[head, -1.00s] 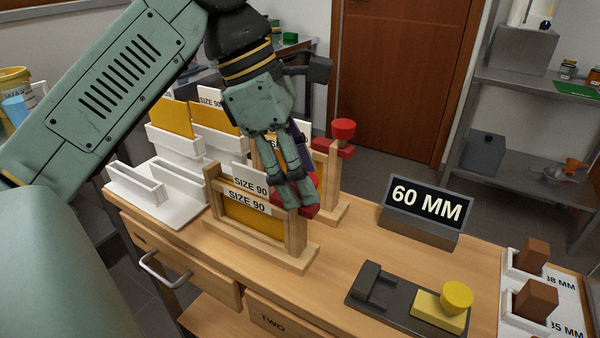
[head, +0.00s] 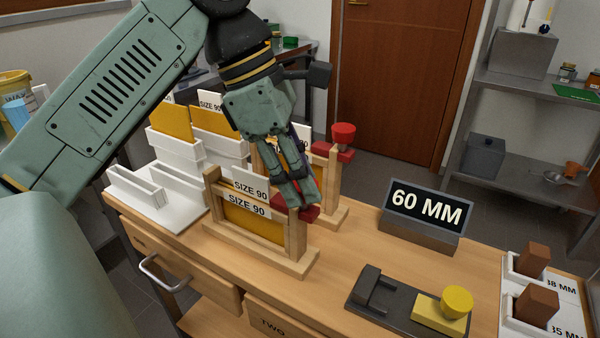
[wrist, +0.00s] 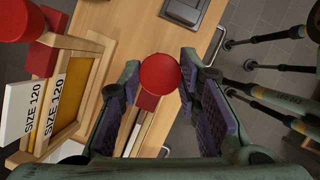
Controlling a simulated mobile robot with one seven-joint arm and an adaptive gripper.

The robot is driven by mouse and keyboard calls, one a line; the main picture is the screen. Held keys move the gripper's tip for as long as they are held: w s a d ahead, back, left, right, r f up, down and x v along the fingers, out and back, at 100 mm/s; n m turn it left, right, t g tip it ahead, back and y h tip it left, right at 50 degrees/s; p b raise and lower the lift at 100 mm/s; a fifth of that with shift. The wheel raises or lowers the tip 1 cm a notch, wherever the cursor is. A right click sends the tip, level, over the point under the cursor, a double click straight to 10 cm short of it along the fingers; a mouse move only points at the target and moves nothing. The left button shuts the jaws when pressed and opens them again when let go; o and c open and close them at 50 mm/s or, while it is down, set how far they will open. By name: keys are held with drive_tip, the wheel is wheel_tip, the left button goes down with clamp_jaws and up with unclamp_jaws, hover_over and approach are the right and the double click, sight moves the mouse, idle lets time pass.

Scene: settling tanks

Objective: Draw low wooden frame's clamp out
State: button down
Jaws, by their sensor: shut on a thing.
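The low wooden frame (head: 296,240) stands on the bench in the head view, holding a yellow panel (head: 250,223) with SIZE 90 labels. Its red clamp (head: 306,214) sits at the top of the right post. My gripper (head: 305,197) is right above that post, pointing down, and hides much of the clamp. In the wrist view the clamp's round red knob (wrist: 159,74) lies between the two fingers, and my gripper (wrist: 160,85) is shut on it. A red block of the clamp shows below the knob.
A taller wooden frame (head: 334,182) with its own red clamp (head: 343,135) stands close behind. White racks (head: 160,195) are at left. A 60 MM sign (head: 428,207), a dark fixture with a yellow knob (head: 456,298) and brown blocks (head: 537,303) are at right.

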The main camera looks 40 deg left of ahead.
drive_tip(key=d, duration=0.2)
drive_tip(key=w+d+b, duration=0.1)
drive_tip(key=d, duration=0.1)
drive_tip(key=shift+d, duration=0.1)
drive_tip(key=c, duration=1.2)
unclamp_jaws()
drive_tip(key=shift+d, duration=0.1)
drive_tip(key=shift+o, duration=0.2)
drive_tip(key=v, duration=0.7)
drive_tip(key=shift+r, duration=0.3)
